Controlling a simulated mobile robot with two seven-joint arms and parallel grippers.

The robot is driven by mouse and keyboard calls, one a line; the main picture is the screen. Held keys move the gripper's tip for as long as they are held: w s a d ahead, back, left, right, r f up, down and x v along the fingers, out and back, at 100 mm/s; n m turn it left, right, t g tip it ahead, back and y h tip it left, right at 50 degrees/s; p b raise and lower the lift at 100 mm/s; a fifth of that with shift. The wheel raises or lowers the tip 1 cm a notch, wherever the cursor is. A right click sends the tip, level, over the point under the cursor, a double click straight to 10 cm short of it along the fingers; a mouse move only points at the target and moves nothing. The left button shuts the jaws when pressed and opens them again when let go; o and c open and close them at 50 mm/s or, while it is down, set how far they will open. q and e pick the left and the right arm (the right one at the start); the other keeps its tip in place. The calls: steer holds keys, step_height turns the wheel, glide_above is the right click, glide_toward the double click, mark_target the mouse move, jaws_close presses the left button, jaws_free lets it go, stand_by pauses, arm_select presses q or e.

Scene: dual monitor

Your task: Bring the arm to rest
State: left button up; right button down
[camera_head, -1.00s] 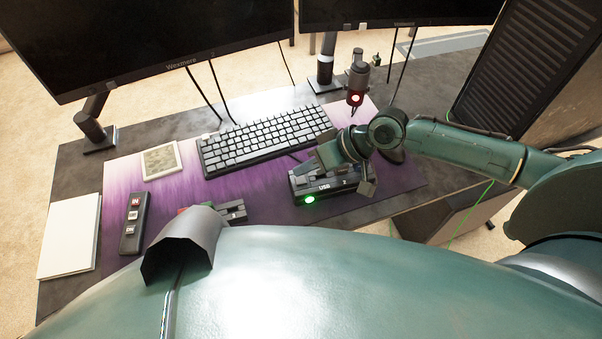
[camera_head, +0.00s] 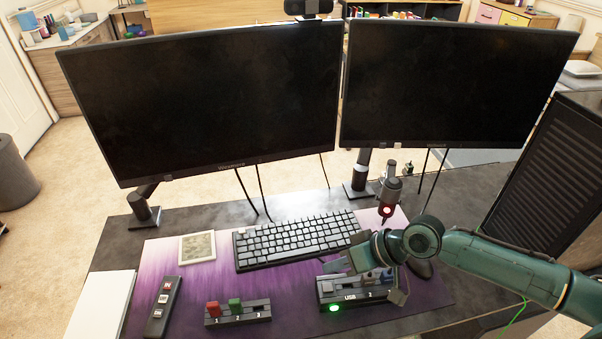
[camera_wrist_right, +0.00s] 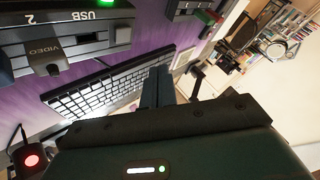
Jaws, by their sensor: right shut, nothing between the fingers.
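My right arm reaches in from the right side of the head view. Its gripper (camera_head: 336,265) is over the back left edge of the black USB switch box (camera_head: 348,299), pointing left, and holds nothing. In the right wrist view its fingers (camera_wrist_right: 158,86) are together, with the keyboard behind them. The USB box also shows in the wrist view (camera_wrist_right: 80,40), with "VIDEO" and "USB 2" labels. A green light glows on its front. I cannot tell whether the gripper touches the box. My left gripper is not in view.
Two dark monitors (camera_head: 205,105) (camera_head: 437,88) stand behind the keyboard (camera_head: 297,240). A microphone (camera_head: 389,190) stands near the arm. A block with red and green plugs (camera_head: 238,316), a black button strip (camera_head: 163,308) and white paper (camera_head: 100,305) lie left. Open mat lies between them.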

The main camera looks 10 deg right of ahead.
steer(key=shift+a, duration=0.1)
steer(key=s+a+f+t, duration=0.1)
steer(key=s+f+t, duration=0.1)
steer(key=s+a+f+t+h, duration=0.1)
steer(key=s+a+f+t, duration=0.1)
steer(key=s+a+f+m+t, duration=0.1)
steer(key=s+f, duration=0.1)
steer(key=shift+s+a+t, duration=0.3)
steer(key=shift+s+t, duration=0.1)
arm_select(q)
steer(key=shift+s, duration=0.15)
arm_select(e)
steer(key=s+d+f+t+h, duration=0.1)
steer(key=s+d+f+h, duration=0.2)
steer(key=s+d+h, duration=0.1)
steer(key=shift+s+d+f+m+h, duration=0.15)
steer(key=shift+s+d+m+h, duration=0.2)
steer(key=shift+s+d, duration=0.7)
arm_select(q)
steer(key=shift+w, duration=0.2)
arm_select(e)
steer(key=shift+w+d, duration=0.1)
steer(key=shift+w, duration=0.05)
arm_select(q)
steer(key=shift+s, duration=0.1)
